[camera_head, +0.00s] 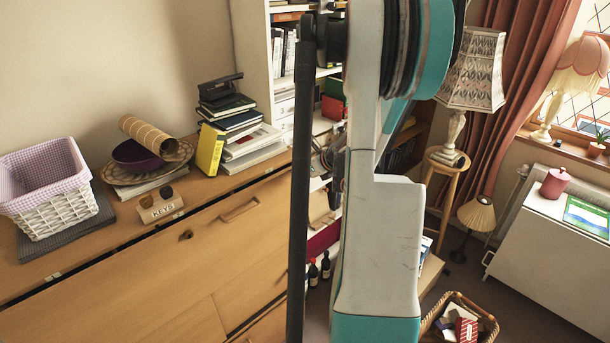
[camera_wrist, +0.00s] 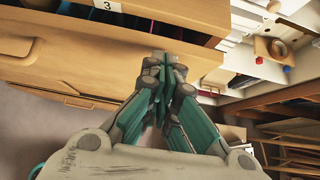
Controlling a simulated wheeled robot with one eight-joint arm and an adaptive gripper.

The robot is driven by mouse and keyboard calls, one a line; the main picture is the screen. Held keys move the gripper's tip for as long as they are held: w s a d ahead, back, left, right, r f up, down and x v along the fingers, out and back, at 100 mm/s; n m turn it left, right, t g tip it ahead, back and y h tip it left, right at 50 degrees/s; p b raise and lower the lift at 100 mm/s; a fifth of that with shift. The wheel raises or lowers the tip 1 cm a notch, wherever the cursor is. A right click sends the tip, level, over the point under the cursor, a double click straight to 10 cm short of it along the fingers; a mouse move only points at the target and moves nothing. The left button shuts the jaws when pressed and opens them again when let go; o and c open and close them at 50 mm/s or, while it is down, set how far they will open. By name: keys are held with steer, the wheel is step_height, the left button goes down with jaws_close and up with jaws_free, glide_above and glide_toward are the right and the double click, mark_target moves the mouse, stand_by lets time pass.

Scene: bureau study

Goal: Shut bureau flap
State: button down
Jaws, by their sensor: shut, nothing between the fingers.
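The wooden bureau (camera_head: 110,292) fills the lower left of the head view. Its front has a dark round knob (camera_head: 186,235) and a wooden bar handle (camera_head: 240,210), and a narrow dark gap runs below its top edge. I cannot tell for certain which panel is the flap, or its angle. In the wrist view a light wooden panel (camera_wrist: 205,64) lies beyond my gripper (camera_wrist: 165,64), with a dark opening above it. My gripper is shut and empty, its fingertips overlapping the panel in the picture. Contact cannot be told. The head view does not show my gripper.
On the bureau top stand a white basket (camera_head: 55,192), a keys holder (camera_head: 160,207), a purple bowl (camera_head: 136,157) and stacked books (camera_head: 250,145). A wicker basket (camera_head: 470,306) stands on the floor right of my arm. Shelves (camera_wrist: 280,92) lie right in the wrist view.

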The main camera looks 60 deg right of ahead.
steer(key=shift+w, duration=0.1)
steer(key=w, duration=0.2)
steer(key=w+d, duration=0.1)
steer(key=shift+w+r, duration=0.3)
steer(key=shift+s, duration=0.1)
glide_toward(292, 167)
steer(key=s, duration=0.1)
steer(key=s+r, duration=0.1)
steer(key=s, duration=0.1)
steer(key=s+a, duration=0.1)
steer(key=shift+s+r, duration=0.15)
steer(key=shift+r, duration=0.1)
steer(key=shift+a, duration=0.1)
